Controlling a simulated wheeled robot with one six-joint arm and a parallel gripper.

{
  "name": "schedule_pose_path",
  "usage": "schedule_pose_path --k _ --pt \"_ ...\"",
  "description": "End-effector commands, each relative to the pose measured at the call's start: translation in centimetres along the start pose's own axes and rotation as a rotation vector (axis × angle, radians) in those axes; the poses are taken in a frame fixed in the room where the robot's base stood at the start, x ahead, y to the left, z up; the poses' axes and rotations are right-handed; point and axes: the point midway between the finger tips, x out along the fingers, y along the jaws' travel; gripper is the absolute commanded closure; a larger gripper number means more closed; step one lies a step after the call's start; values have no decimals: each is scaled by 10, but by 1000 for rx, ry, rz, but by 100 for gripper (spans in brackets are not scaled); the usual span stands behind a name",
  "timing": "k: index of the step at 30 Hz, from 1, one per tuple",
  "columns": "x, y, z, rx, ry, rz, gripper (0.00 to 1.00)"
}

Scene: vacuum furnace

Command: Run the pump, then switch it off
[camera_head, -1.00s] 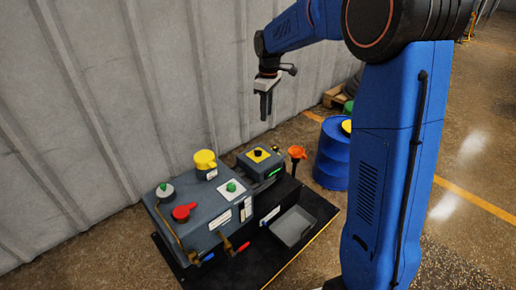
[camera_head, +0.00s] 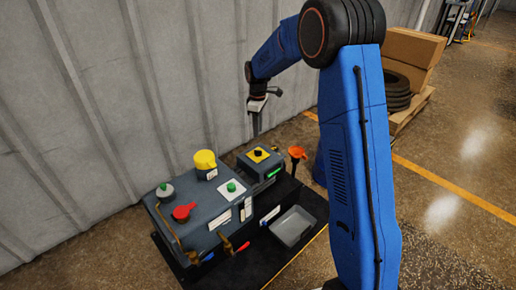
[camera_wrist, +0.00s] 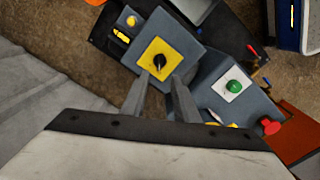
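A small grey box (camera_head: 263,168) has a yellow plate with a black knob (camera_head: 258,152) on top and a green lit strip on its front. In the wrist view the black knob (camera_wrist: 159,62) is at the centre of the yellow plate (camera_wrist: 148,52). My gripper (camera_head: 256,134) points down, just above and behind the knob in the head view. In the wrist view my gripper's (camera_wrist: 161,80) two fingers stand apart with nothing between them. Their tips appear just below the knob in the picture; I cannot tell the exact height gap.
Left of it, a larger grey box (camera_head: 197,240) carries a yellow cap (camera_head: 205,160), a green button (camera_head: 231,187) and a red knob (camera_head: 183,212). An orange funnel-shaped part (camera_head: 296,153) stands to the right. A grey tray (camera_head: 293,227) sits in front. A corrugated wall rises behind.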

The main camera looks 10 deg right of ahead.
Motion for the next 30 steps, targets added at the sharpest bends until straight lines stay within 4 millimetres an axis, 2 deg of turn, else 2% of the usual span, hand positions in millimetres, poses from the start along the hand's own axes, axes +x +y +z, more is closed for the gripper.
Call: schedule_pose_path --k 6,15,21,30 --pt "40 0 0 0 -2 -2 73" --pt "88 0 0 0 -1 -1 73" --pt "104 0 0 0 0 1 73" --pt "108 0 0 0 1 1 73"
